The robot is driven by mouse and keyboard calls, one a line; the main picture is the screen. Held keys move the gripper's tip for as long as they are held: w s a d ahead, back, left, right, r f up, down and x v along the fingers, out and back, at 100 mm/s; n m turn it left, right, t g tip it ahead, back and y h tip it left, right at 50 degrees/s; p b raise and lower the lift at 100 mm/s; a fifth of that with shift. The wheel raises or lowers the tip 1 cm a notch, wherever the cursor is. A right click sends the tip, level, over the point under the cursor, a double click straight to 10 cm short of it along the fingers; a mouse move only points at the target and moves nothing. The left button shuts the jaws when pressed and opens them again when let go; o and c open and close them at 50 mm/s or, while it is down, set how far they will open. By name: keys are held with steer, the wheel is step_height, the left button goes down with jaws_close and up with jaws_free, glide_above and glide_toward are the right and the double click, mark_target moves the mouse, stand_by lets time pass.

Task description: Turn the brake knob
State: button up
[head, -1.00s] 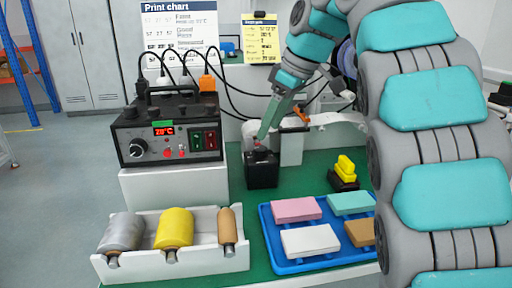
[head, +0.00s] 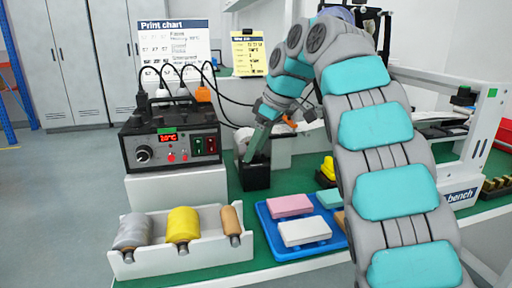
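No label marks a brake knob, and I cannot tell for sure which part it is. My gripper (head: 249,160) points down at the top of a small black block (head: 255,178) on the green bench top. It appears at or just above the block; contact is unclear. Its fingers are too small and too hidden to show whether they are open. An orange part (head: 290,121) and white machine parts lie behind my arm, partly hidden.
A white holder (head: 180,262) with several rollers stands at the front left. A blue tray (head: 270,232) holds coloured pads, and a yellow-topped object (head: 328,168) is partly behind my arm. Cables loop behind the control box. A white frame (head: 470,150) stands at right.

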jaws_close()
stand_by(0.3)
steer(key=shift+m, duration=0.3)
steer(key=m, duration=0.1)
steer(key=m+t, duration=0.1)
steer(key=m, duration=0.1)
steer(key=shift+s+a+r+m+h, duration=0.1)
steer(key=shift+s+a+m+h, duration=0.05)
steer(key=shift+m+h, duration=0.2)
steer(key=m+t+h, duration=0.1)
steer(key=m, duration=0.3)
steer(key=shift+a+h, duration=0.1)
steer(key=shift+h, duration=0.25)
steer(key=m+h, duration=0.1)
steer(key=m, duration=0.1)
steer(key=m+h, duration=0.1)
steer(key=m, duration=0.2)
steer(key=shift+a+m+t, duration=0.15)
steer(key=shift+m+t, duration=0.2)
steer(key=shift+t, duration=0.05)
steer(key=shift+m+h, duration=0.6)
steer(key=shift+m, duration=1.4)
